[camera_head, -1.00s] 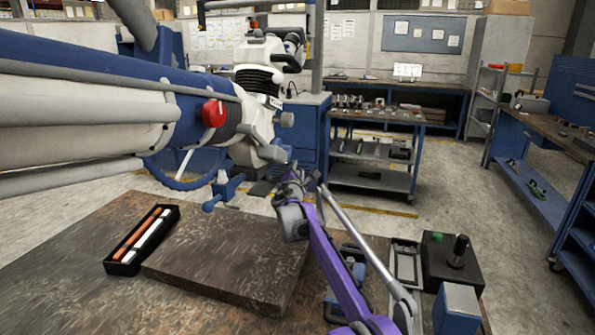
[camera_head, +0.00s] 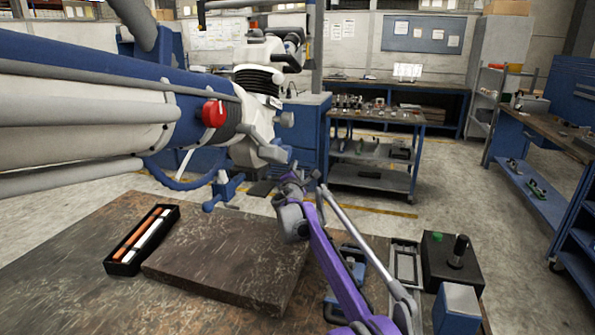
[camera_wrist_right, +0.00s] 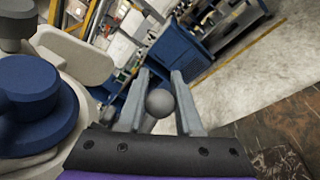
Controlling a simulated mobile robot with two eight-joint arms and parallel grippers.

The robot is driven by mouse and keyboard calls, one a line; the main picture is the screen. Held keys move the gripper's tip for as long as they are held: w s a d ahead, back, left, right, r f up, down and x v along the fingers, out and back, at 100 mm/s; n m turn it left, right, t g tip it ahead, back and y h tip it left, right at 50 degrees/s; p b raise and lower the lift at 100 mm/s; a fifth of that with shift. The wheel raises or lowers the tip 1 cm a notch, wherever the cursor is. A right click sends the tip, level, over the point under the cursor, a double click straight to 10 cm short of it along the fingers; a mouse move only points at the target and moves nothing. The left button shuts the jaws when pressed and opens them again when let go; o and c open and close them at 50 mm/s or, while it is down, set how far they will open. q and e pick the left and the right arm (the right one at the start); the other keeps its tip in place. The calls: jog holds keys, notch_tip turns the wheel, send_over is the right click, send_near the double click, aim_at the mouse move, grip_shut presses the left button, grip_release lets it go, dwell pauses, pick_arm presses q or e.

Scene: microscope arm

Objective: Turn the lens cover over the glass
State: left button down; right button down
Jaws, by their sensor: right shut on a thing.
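The big white and blue microscope arm (camera_head: 70,95) reaches in from the left, with a red knob (camera_head: 214,113) on its side. At its right end is a white microscope head (camera_head: 250,150) with grey levers and knobs. My right gripper (camera_head: 293,176), on a purple arm, is just below and right of this head. In the right wrist view, my right gripper (camera_wrist_right: 163,100) is shut on a round grey knob (camera_wrist_right: 159,103), which sits between its fingers. A blue round part (camera_wrist_right: 30,88) and a pale grey flap (camera_wrist_right: 76,56) are to the left. I cannot clearly make out the glass. My left gripper is not in view.
A worn table (camera_head: 60,250) in front holds a dark board (camera_head: 225,265), a black tray (camera_head: 112,266) of coloured sticks and a black box (camera_head: 470,275). A blue clamp (camera_head: 225,188) is at its far edge. Open floor (camera_head: 445,200) lies to the right.

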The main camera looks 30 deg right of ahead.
jog(key=shift+s, duration=0.1)
dwell(0.5)
jog(key=s+a+m+g+h+p, duration=0.1)
jog(key=s+m+g+h+p, duration=0.5)
jog(key=g, duration=0.4)
jog(key=shift+s+a+m+h, duration=0.25)
jog(key=shift+s+m, duration=0.3)
jog(key=shift+m, duration=0.45)
jog(key=c, duration=0.6)
grip_release()
